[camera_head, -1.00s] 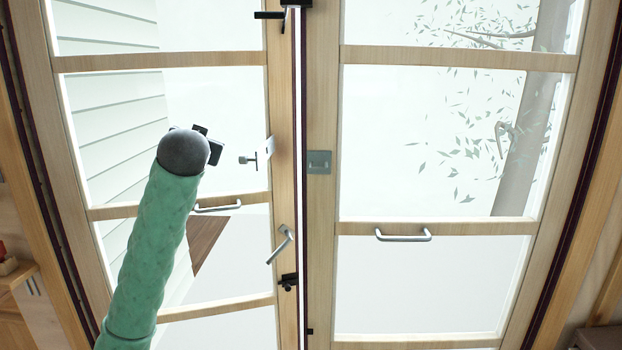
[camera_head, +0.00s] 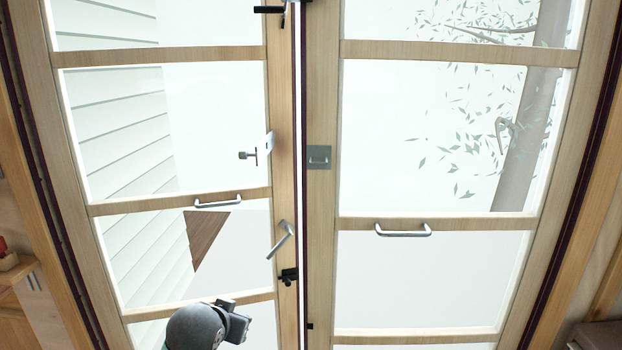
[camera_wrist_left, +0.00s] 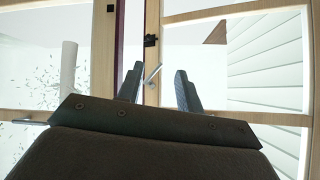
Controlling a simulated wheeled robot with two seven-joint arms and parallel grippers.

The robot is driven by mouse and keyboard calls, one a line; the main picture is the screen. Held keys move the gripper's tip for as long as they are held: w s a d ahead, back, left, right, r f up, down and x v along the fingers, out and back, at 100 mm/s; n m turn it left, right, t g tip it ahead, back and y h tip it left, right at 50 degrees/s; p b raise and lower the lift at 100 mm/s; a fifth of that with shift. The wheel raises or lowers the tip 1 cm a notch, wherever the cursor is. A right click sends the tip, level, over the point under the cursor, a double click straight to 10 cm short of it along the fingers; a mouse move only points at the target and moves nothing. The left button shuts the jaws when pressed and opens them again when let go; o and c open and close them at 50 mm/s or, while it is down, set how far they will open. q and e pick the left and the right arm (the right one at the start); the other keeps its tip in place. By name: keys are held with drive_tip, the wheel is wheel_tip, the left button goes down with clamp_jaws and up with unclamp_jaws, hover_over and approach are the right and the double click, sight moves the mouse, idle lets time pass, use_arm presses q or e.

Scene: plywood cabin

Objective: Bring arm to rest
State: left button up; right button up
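My left gripper (camera_head: 236,322) is low in the head view, in front of the lower part of the left door leaf (camera_head: 180,196). In the left wrist view its two fingers (camera_wrist_left: 160,88) stand apart with nothing held between them. The lever handle (camera_wrist_left: 153,74) shows beyond the gap between the fingers, apart from them. In the head view this lever handle (camera_head: 281,240) is above and right of the gripper, tilted. My right arm and gripper are not in view.
The right door leaf (camera_head: 440,223) has a bar handle (camera_head: 403,231) and a metal plate (camera_head: 319,157). The left leaf also has a bar handle (camera_head: 218,202) and a knob (camera_head: 248,155). A wooden shelf (camera_head: 18,270) is at the left edge.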

use_arm(q)
drive_tip(key=s+d+f+g, duration=0.1)
drive_tip(key=s+f+g, duration=0.3)
drive_tip(key=s+f, duration=1)
drive_tip(key=s+d+f+n+g, duration=0.1)
drive_tip(key=s+f+g, duration=0.3)
drive_tip(key=s+f, duration=1.1)
drive_tip(key=s+d, duration=0.1)
drive_tip(key=s, duration=0.3)
drive_tip(key=shift+s+f+h, duration=0.2)
drive_tip(key=shift+f+h, duration=0.05)
drive_tip(key=shift+h, duration=0.05)
